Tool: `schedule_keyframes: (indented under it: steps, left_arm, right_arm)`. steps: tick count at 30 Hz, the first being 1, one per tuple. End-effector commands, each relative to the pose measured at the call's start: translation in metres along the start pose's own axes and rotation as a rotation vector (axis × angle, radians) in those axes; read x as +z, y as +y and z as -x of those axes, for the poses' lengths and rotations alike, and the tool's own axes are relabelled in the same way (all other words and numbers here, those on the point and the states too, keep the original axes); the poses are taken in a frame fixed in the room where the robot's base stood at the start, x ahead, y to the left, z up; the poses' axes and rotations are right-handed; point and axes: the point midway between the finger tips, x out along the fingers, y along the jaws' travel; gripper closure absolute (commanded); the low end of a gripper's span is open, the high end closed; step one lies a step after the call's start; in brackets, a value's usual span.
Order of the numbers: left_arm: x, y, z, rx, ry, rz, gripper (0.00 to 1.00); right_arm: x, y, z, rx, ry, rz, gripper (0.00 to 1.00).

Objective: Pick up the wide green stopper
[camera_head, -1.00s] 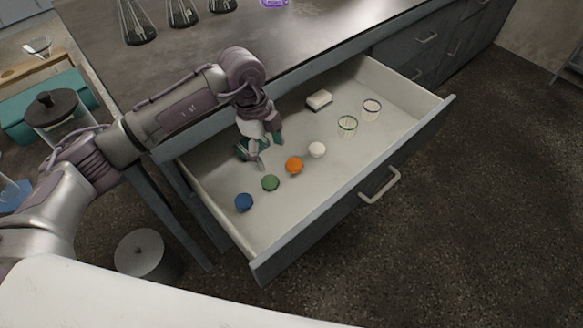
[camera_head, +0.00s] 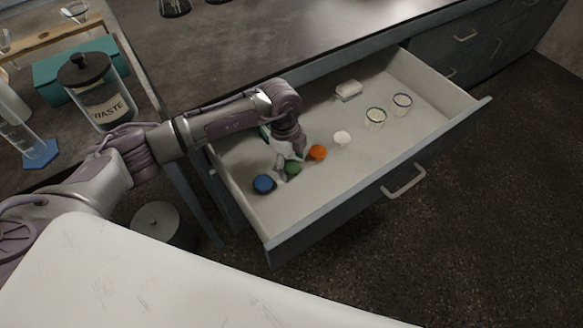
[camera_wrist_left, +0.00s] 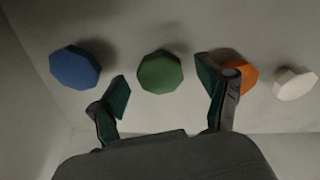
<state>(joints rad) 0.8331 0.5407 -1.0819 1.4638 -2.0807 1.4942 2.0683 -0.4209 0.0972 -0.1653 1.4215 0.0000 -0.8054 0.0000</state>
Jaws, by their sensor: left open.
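The wide green stopper (camera_head: 293,168) lies in the open drawer, between the blue stopper (camera_head: 264,184) and the orange stopper (camera_head: 318,152). In the left wrist view the green stopper (camera_wrist_left: 160,72) sits beyond and between the fingertips. My left gripper (camera_head: 284,163) is open and empty, low over the drawer and close by the green stopper; its fingers also show in the left wrist view (camera_wrist_left: 164,88). The right finger there partly covers the orange stopper (camera_wrist_left: 240,76). My right gripper is not in view.
A white stopper (camera_head: 342,137), two glass rings or cups (camera_head: 376,118) and a white block (camera_head: 348,90) lie farther right in the drawer (camera_head: 330,205). The blue stopper is close to the left finger's side. The drawer's right half has free floor.

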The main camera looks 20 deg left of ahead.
Motion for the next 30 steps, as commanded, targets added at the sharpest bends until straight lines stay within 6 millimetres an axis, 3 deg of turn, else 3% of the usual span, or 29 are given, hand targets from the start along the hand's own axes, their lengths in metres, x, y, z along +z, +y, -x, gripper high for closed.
schedule_keyframes:
  steps: [3,11,18,21,30]
  left_arm:
    - [-0.0003,-0.0003,-0.0106,-0.001,0.001,0.000,0.23]
    - [-0.0005,-0.0004,-0.0116,-0.002,0.000,-0.001,0.24]
    - [-0.0004,-0.0004,-0.0114,-0.001,0.001,0.000,0.64]
    - [-0.0004,-0.0004,-0.0114,-0.001,0.000,0.000,0.77]
    - [-0.0005,-0.0006,-0.0089,-0.002,0.000,0.000,0.77]
  right_arm:
    - [-0.0037,0.0004,0.0032,0.001,0.002,-0.001,0.64]
    - [-0.0044,0.0006,0.0042,0.001,0.002,-0.001,0.64]
    - [-0.0041,0.0007,0.0041,0.001,0.002,-0.001,0.64]
    - [-0.0040,0.0008,0.0040,0.001,0.001,-0.001,0.64]
    - [-0.0040,0.0008,0.0044,0.001,0.002,-0.001,0.64]
